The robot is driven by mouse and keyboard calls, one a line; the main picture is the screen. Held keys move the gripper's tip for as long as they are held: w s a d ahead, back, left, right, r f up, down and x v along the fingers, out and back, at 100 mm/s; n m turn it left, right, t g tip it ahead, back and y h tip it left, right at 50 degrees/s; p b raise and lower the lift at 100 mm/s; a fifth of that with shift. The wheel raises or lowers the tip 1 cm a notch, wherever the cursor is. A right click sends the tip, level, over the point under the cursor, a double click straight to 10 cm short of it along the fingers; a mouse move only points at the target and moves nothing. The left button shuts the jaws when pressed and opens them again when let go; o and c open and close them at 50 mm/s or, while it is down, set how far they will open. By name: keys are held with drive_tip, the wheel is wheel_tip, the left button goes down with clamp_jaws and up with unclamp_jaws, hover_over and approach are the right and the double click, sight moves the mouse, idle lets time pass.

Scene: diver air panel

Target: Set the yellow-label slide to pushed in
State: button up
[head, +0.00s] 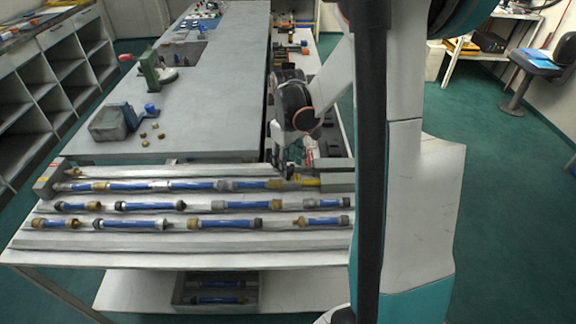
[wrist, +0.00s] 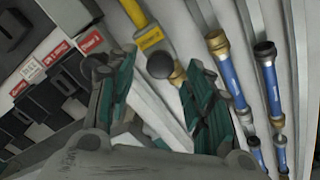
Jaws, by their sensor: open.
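A yellow piece (head: 306,181), likely the yellow label, shows at the right end of the back row of the bench in the head view. In the head view my gripper (head: 287,168) is low over the bench, partly hidden by my arm.
Several blue tubes with brass and grey ends (head: 150,205) lie in rows on the metal bench. Red-and-white labels (wrist: 55,52) and dark blocks (wrist: 45,82) sit left in the wrist view. A grey table (head: 215,100) with a green vise (head: 152,70) stands behind.

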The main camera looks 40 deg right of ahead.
wheel_tip(320, 180, up, 10)
idle(0.4)
idle(0.3)
